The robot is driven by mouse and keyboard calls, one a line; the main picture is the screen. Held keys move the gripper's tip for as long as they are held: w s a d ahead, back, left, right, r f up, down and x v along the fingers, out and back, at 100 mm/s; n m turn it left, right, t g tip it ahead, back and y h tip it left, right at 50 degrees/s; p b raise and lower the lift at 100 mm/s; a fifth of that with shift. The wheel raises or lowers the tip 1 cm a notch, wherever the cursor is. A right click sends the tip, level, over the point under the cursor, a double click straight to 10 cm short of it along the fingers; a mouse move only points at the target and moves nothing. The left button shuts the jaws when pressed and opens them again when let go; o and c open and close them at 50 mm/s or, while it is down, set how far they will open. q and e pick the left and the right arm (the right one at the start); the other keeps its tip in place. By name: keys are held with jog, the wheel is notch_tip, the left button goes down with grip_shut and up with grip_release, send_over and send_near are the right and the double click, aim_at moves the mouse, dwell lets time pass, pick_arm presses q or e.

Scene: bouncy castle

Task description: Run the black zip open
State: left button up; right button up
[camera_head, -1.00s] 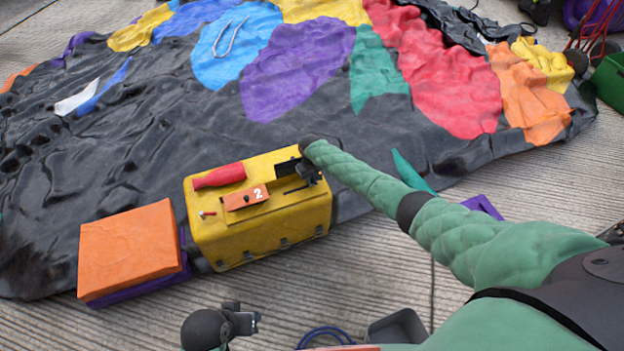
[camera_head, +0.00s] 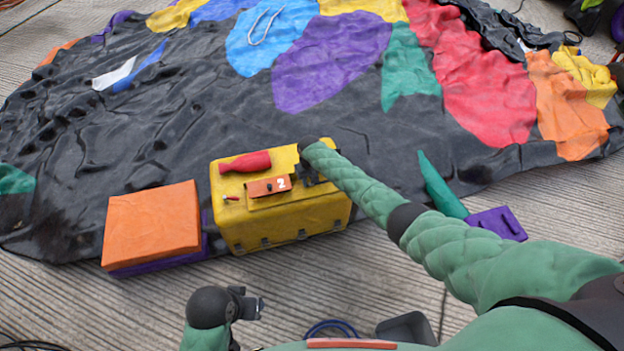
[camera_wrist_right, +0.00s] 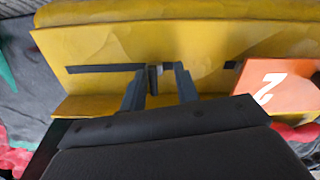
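A yellow box-shaped bag (camera_head: 285,221) stands on the ground beside the spread castle sheet. In the right wrist view its yellow top (camera_wrist_right: 215,38) carries the black zip (camera_wrist_right: 105,68), a dark strip, with a small dark slider or tab (camera_wrist_right: 153,78) at its right end. My right gripper (camera_wrist_right: 160,72) is over the zip, its two fingers apart on either side of that tab; I see a gap between them. In the head view my right gripper (camera_head: 311,174) hides most of the zip. My left gripper (camera_head: 252,304) is low in front of the bag, holding nothing visible.
A purple piece (camera_head: 497,223) lies to the right. The black sheet (camera_head: 150,120) spreads behind.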

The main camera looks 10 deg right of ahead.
aim_at(310, 185)
jog(key=shift+d, duration=0.1)
jog(key=shift+r, duration=0.1)
notch_tip(310, 185, up, 8)
jog(key=shift+f, duration=0.25)
dwell(0.3)
dwell(0.4)
